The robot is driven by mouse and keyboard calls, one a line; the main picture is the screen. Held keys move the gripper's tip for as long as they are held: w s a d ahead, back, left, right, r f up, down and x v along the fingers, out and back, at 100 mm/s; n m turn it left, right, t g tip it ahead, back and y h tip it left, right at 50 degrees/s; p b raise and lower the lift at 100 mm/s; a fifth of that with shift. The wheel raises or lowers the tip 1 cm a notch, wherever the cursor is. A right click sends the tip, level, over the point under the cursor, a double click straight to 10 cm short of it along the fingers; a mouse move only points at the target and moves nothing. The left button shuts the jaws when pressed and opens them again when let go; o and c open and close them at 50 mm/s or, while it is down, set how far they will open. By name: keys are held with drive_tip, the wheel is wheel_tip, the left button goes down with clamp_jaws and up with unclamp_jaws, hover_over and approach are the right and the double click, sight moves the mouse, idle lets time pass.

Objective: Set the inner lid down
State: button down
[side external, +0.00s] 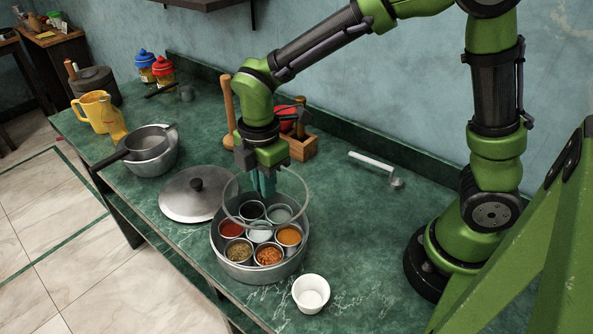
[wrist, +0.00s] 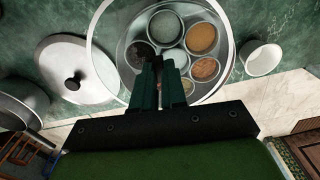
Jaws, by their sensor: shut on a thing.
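The inner lid is a clear disc with a pale rim (side external: 305,190); its rim also shows in the wrist view (wrist: 90,35). My gripper (side external: 264,190) points down and is shut on the lid near its middle; in the wrist view its fingertips (wrist: 161,62) meet at a small dark grip. The lid is held above the round metal spice box (side external: 243,272), tilted in the side view and overlapping its far part. Inside the box stand several small metal cups of spices. Whether the lid touches the box I cannot tell.
A steel lid with a black knob (side external: 187,194) lies left of the box. A white cup (side external: 311,293) stands at the near right. A pot (side external: 152,150) with a pan, and a yellow jug (side external: 91,110), stand farther left.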

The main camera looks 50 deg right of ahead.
drive_tip(key=d+m, duration=0.2)
drive_tip(key=d, duration=1)
drive_tip(key=n, duration=0.3)
approach(324, 190)
wheel_tip(324, 190, down, 6)
drive_tip(key=shift+f, duration=0.1)
drive_tip(key=shift+f, duration=0.15)
drive_tip(key=c, duration=1.2)
unclamp_jaws()
